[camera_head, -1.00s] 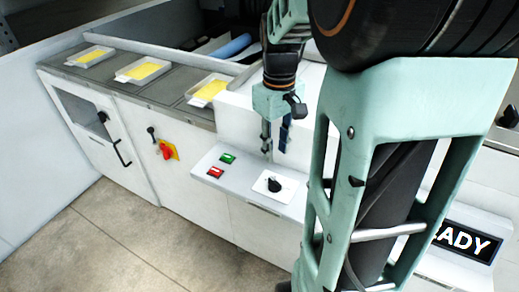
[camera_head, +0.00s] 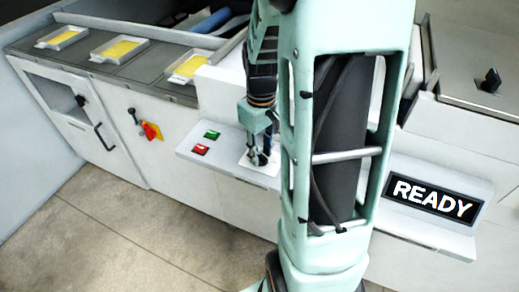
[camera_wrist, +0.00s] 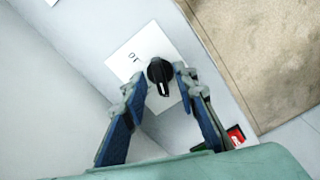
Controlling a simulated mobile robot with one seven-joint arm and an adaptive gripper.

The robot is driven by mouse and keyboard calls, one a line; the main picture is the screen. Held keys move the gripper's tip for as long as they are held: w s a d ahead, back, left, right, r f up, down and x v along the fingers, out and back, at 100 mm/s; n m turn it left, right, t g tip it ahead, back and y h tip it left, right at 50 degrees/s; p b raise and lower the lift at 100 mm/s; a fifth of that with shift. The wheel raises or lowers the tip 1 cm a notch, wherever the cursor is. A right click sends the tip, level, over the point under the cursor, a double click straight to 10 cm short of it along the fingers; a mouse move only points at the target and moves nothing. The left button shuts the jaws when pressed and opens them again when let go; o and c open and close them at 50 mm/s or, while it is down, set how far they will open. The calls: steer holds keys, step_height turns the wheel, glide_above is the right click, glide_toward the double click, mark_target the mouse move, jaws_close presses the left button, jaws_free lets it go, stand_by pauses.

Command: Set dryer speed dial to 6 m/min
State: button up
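The dial is a black knob (camera_wrist: 159,73) with a white pointer line, on a white square plate (camera_wrist: 126,57) with partly visible dark figures that I cannot read surely. In the wrist view my gripper (camera_wrist: 160,80) is open, with its blue-padded fingers on either side of the knob. I cannot tell whether either finger touches it. In the head view my gripper (camera_head: 258,157) is down at the plate (camera_head: 272,168) on the sloped panel, and the knob is mostly hidden by it.
A green button (camera_head: 212,134) and a red button (camera_head: 200,149) sit left of the dial. A READY display (camera_head: 433,198) is at the right. A red rotary switch (camera_head: 151,131) and trays with yellow sheets (camera_head: 121,49) are farther left. My arm hides part of the panel.

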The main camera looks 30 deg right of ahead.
steer(key=shift+c, duration=0.3)
jaws_close()
steer(key=m, duration=0.4)
steer(key=shift+m, duration=0.3)
steer(key=shift+m+p, duration=0.35)
steer(key=shift+m, duration=1.65)
steer(key=shift+o, duration=0.3)
jaws_free()
